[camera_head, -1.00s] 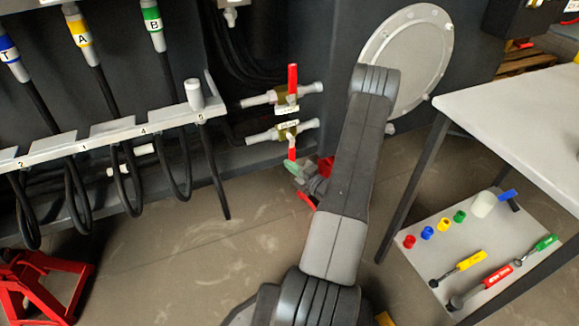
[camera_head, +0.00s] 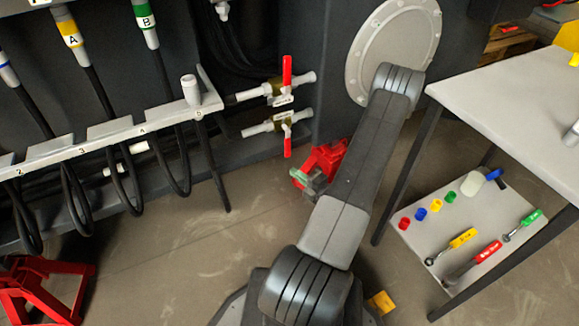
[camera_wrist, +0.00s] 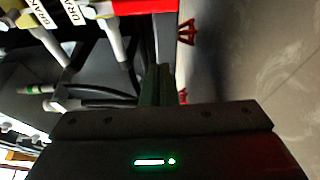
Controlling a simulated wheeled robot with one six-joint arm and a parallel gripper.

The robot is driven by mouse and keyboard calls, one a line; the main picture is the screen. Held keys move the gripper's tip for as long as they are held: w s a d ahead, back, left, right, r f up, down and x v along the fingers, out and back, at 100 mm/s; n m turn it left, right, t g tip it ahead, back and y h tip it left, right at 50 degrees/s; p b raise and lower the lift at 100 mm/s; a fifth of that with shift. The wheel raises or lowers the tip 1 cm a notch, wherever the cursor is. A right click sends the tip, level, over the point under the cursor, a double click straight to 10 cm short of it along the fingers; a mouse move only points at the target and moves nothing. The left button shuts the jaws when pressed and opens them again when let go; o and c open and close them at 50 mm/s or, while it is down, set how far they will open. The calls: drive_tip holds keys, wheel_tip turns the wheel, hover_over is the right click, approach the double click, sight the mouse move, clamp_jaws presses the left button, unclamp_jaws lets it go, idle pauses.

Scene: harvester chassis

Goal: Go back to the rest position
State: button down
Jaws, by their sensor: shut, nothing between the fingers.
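My gripper (camera_head: 301,178) is low in front of the chassis wall, just right of and below the two valves. Its greenish fingers also show in the wrist view (camera_wrist: 161,86), closed together with nothing between them. My arm hides part of the gripper's right side in the head view. The upper valve's red handle (camera_head: 287,70) points up. The lower valve's red handle (camera_head: 287,140) points down, and the gripper is apart from it.
A hose rack (camera_head: 110,132) stands at the left, with a red stand (camera_head: 42,290) on the floor below. A round plate (camera_head: 372,48) is on the wall behind my arm. At the right is a table (camera_head: 510,95) with tools on its lower shelf (camera_head: 440,222). Floor between is clear.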

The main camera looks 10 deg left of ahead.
drive_tip(key=shift+s+d, duration=0.2)
idle(0.3)
